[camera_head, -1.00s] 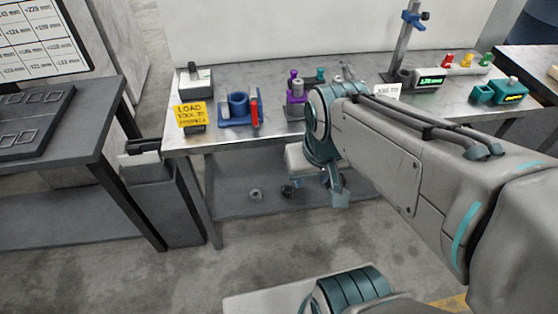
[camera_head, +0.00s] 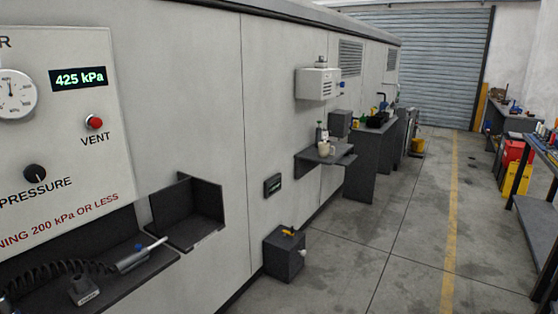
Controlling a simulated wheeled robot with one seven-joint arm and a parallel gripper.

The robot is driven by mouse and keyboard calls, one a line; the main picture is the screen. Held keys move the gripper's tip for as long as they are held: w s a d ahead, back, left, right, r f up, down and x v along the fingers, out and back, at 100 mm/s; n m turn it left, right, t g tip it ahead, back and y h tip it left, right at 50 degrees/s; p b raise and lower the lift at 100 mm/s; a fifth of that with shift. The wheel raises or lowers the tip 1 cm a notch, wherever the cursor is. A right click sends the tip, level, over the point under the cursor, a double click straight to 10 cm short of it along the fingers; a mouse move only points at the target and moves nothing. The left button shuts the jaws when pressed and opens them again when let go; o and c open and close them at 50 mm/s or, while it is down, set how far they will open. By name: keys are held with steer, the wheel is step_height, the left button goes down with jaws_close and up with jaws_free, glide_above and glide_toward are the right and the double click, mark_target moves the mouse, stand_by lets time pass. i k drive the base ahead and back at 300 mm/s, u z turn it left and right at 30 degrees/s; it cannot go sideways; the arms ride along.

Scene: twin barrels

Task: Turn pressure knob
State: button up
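The black round pressure knob (camera_head: 35,173) is on a pale wall panel (camera_head: 80,150) at the left, above the word PRESSURE. A small pale mark shows on the knob. A green digital display (camera_head: 79,78) above reads 425 kPa. A round white gauge (camera_head: 14,95) is cut by the left edge. A red VENT button (camera_head: 94,122) sits right of the knob. Red text on the panel, partly cut off, reads "NING 200 kPa OR LESS". My gripper and arm are not in view.
A dark shelf (camera_head: 90,288) below the panel holds a coiled hose and an air tool (camera_head: 131,259). An open dark bin (camera_head: 187,213) adjoins it. A dark box (camera_head: 284,255) stands on the floor by the wall. The concrete floor (camera_head: 370,270) to the right is clear.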

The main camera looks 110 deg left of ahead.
mark_target(34, 173)
steer(key=u, duration=4.95)
